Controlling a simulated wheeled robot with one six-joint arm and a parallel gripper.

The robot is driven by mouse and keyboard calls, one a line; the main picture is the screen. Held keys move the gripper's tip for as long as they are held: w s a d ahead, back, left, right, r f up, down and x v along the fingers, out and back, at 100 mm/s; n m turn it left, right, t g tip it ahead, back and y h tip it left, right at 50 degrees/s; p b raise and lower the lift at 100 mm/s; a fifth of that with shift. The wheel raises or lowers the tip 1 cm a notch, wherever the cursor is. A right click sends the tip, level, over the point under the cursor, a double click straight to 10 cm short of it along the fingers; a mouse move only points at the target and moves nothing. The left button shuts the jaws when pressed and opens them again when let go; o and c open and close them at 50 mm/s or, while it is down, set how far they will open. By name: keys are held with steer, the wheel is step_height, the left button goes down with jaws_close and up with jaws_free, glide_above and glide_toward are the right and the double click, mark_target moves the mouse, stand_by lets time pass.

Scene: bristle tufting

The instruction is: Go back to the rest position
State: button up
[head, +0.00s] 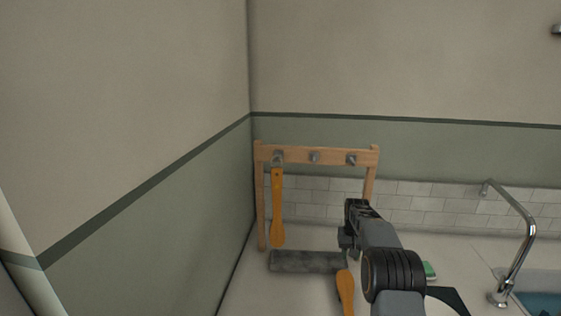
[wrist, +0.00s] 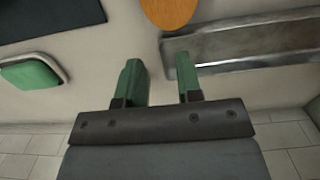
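My gripper (head: 348,240) hangs over the counter in front of the wooden rack, and its fingers are partly hidden by my arm in the head view. In the wrist view my gripper (wrist: 159,66) has its two green fingers apart with only counter between them. An orange wooden paddle-shaped piece (head: 277,210) hangs from the rack's left peg. A second orange wooden piece (head: 346,290) is partly hidden beside my arm; a rounded orange end (wrist: 168,10) shows beyond the fingertips in the wrist view, apart from them.
A green sponge (head: 430,270) lies right of my arm. A tap (head: 520,255) and sink (head: 540,303) are farther right. Walls close the left and back.

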steer(key=s+a+r+t, duration=0.1)
steer(key=s+a+r, duration=0.2)
steer(key=s, duration=0.8)
steer(key=s+a+r+n+t, duration=0.1)
steer(key=s+a+r, duration=0.2)
steer(key=s, duration=0.9)
steer(key=s+a+r+t, duration=0.2)
steer(key=s+r, duration=0.5)
steer(key=s, duration=0.4)
steer(key=shift+s+a+n, duration=0.3)
steer(key=shift+s+a, duration=0.1)
steer(key=shift+a, duration=0.4)
